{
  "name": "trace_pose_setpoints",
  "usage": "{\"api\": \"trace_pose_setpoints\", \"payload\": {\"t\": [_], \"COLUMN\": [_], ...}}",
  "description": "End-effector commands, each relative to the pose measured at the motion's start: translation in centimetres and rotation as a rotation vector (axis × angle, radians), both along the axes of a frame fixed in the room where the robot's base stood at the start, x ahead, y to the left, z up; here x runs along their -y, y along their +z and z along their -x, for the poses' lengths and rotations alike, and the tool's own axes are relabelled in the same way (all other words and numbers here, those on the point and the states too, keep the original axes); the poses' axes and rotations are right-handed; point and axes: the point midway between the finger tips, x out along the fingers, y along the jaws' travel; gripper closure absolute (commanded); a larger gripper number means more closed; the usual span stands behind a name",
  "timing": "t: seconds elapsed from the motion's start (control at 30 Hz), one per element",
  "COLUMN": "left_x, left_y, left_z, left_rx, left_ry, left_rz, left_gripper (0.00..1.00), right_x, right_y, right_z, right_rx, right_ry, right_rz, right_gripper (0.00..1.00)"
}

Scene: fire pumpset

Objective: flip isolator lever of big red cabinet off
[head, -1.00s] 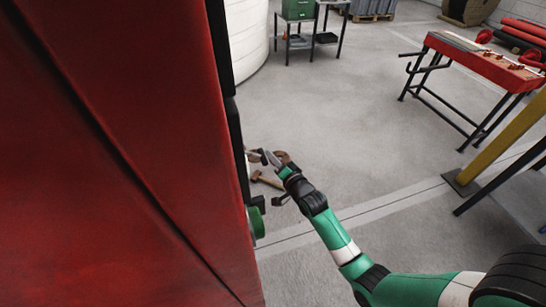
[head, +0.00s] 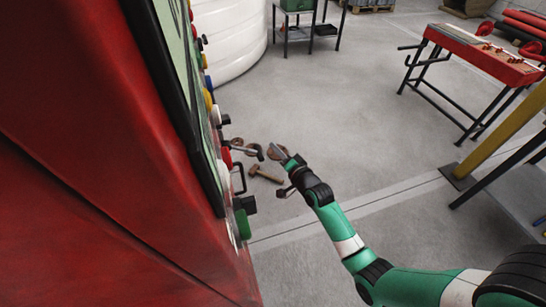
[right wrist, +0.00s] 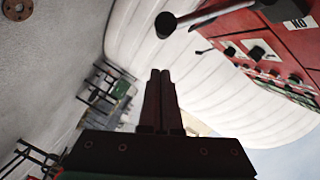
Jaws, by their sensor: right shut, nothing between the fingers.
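The big red cabinet (head: 75,150) fills the left of the head view, its control face seen almost edge-on. A black handle (head: 239,178) and a black-and-green part (head: 244,208) stick out low on this face; I cannot tell which is the isolator lever. My right gripper (head: 277,152) is shut and empty, to the right of the face and apart from it. In the right wrist view its closed fingers (right wrist: 160,78) point towards a white ribbed tank. A black round-ended rod (right wrist: 166,24) juts out ahead of them, near the red panel (right wrist: 290,45). My left gripper is not in view.
Several buttons and knobs (head: 209,97) project from the cabinet face. A hammer (head: 265,174) and rusty round parts lie on the floor behind my gripper. A white tank (head: 230,40) stands beyond the cabinet.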

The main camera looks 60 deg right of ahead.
Motion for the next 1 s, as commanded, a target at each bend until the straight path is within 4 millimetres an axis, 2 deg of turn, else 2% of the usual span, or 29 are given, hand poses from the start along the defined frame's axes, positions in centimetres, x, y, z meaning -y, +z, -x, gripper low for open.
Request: {"api": "trace_pose_setpoints", "payload": {"t": [0.03, 0.1, 0.3, 0.4, 0.57, 1.0], "left_x": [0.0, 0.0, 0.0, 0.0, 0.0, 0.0], "left_y": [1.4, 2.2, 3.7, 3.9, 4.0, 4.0], "left_z": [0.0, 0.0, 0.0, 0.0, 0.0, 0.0], "left_rx": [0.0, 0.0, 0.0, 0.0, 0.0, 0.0], "left_ry": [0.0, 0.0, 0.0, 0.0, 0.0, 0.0], "left_rz": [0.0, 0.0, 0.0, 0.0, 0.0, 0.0], "left_gripper": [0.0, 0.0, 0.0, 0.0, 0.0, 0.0], "right_x": [-0.8, -1.7, -3.8, -4.5, -5.0, -5.0], "right_y": [0.6, 0.8, 1.3, 1.2, 1.3, 1.3], "right_z": [1.3, 2.9, 6.6, 7.8, 8.5, 8.5], "right_rx": [-0.003, -0.005, -0.003, -0.004, -0.001, -0.001], "right_ry": [0.0, -0.001, -0.003, -0.002, -0.002, -0.002], "right_rz": [-0.003, -0.003, -0.003, -0.002, 0.0, 0.0], "right_gripper": [1.0, 1.0, 1.0, 1.0, 1.0, 1.0]}}
